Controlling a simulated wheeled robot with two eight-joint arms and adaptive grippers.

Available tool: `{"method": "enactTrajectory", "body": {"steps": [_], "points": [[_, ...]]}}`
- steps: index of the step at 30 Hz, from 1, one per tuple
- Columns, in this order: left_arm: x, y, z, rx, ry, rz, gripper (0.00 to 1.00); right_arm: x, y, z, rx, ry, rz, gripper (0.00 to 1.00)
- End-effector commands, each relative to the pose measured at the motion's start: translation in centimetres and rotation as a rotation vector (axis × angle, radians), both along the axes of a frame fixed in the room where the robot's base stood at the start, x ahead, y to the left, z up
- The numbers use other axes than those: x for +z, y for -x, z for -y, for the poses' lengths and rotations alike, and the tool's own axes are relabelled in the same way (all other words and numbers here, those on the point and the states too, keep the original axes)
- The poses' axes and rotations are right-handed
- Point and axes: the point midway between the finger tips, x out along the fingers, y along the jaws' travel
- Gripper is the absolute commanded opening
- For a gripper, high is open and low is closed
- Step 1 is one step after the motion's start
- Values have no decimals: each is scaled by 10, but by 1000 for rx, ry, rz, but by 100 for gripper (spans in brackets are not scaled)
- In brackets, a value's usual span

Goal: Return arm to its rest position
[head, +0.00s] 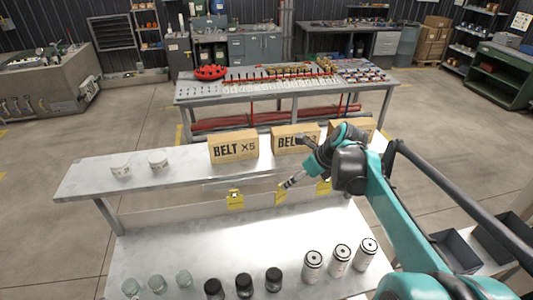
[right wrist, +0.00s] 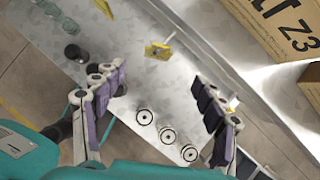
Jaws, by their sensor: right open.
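My right arm (head: 385,200) is teal and black and reaches in from the lower right of the head view, over the workbench. My right gripper (head: 291,181) hangs in front of the bench's raised shelf, near the yellow tags. In the right wrist view my right gripper (right wrist: 158,78) has its two dark-padded fingers spread wide, with nothing between them. Whether it touches the bench cannot be told, but it looks clear above it. My left gripper is not in view.
Belt boxes (head: 233,146) and two white cups (head: 121,171) stand on the raised shelf (head: 185,178). White canisters (head: 340,259), black jars (head: 244,284) and glass jars (head: 157,284) line the lower bench (head: 225,248). Yellow tags (head: 235,199) hang between. Dark bins (head: 455,252) sit at the right.

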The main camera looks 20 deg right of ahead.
Motion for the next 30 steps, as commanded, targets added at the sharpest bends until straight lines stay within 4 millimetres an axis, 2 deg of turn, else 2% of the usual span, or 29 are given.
{"method": "enactTrajectory", "body": {"steps": [5,8,10,14,21,27,30], "points": [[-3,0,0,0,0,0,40,-2,1,-2,13,8,1,71],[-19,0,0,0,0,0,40,-18,6,-13,95,63,12,71],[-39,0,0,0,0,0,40,-39,12,-28,217,144,27,71],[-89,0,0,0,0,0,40,-93,32,-63,549,367,68,71],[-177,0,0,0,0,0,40,-196,76,-121,1242,822,146,71],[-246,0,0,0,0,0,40,-284,112,-156,1814,1199,202,71],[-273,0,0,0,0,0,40,-320,127,-167,2056,1362,219,71]]}}
